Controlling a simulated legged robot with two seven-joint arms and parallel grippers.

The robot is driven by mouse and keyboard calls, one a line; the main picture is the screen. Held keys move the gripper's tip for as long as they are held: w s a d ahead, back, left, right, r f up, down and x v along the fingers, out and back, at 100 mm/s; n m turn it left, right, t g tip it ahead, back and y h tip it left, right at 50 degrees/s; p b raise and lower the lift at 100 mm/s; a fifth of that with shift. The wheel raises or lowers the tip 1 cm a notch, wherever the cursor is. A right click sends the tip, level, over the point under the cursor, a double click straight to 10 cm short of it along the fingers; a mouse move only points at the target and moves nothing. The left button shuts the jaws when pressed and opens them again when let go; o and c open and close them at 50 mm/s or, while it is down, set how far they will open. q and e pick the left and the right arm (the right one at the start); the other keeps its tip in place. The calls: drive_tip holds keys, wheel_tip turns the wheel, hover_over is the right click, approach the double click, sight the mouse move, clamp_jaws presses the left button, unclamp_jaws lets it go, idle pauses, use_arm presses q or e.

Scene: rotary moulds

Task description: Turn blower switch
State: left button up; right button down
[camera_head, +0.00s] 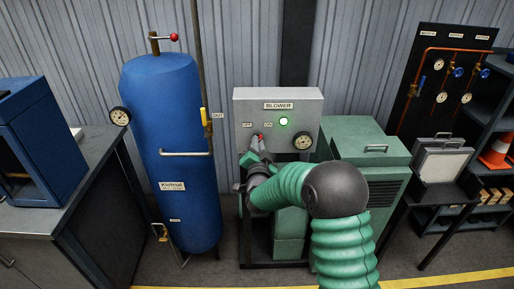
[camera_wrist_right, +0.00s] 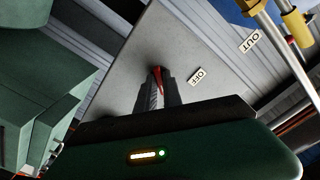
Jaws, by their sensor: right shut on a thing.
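The grey blower panel (camera_head: 243,108) carries a BLOWER label, OFF and ON labels, a lit green lamp (camera_head: 283,121) and a round gauge (camera_head: 303,141). My right gripper (camera_head: 259,142) is at the panel just below the OFF and ON labels. It is shut on the red-tipped blower switch (camera_head: 260,136). The right wrist view shows the switch's red part (camera_wrist_right: 157,72) between the two fingers, beside the OFF label (camera_wrist_right: 196,76). The ON label is not seen in that view. My left gripper is not in view.
A blue tank (camera_head: 160,110) with a handle, gauge and yellow-handled OUT valve (camera_head: 204,116) stands left of the panel. A green machine housing (camera_head: 362,150) stands on the right. A dark bench (camera_head: 85,185) is at far left.

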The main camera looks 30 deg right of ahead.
drive_tip(key=shift+d+r, duration=0.1)
drive_tip(key=shift+d, duration=0.05)
drive_tip(key=c, duration=1.7)
unclamp_jaws()
drive_tip(key=shift+o, duration=0.9)
drive_tip(key=shift+s, duration=0.15)
drive_tip(key=b+v, duration=0.2)
drive_tip(key=v, duration=1.4)
drive_tip(key=shift+s+a, duration=0.3)
drive_tip(key=shift+a, duration=0.05)
